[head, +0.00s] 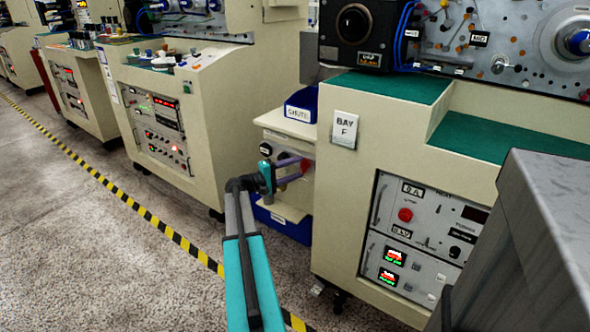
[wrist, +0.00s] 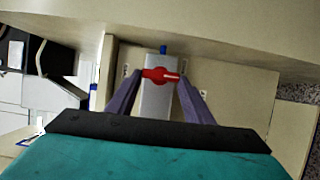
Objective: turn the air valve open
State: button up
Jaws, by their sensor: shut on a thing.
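The air valve's red handle (wrist: 160,74) lies crosswise between my gripper's fingertips in the wrist view, with a grey block below it and a small blue piece above it. In the head view the red handle (head: 307,166) shows at the right end of my fingers, on the front of a cream cabinet. My gripper (head: 296,167) reaches the handle from the left, its purple fingers on either side. In the wrist view my gripper (wrist: 160,77) is shut on the handle, one finger at each end. The valve body is partly hidden in the head view.
A large machine marked BAY F (head: 344,129) stands close on the right. A blue CHUTE bin (head: 302,104) sits above the valve, and a blue bin (head: 283,222) is below. A grey metal box (head: 530,250) fills the near right. The left floor (head: 60,220) is clear.

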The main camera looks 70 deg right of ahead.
jog(key=shift+w+d, duration=0.1)
jog(key=shift+w, duration=0.05)
jog(key=o, duration=1)
jog(key=shift+o, duration=0.2)
jog(key=v, duration=1.4)
jog(key=shift+p, duration=0.45)
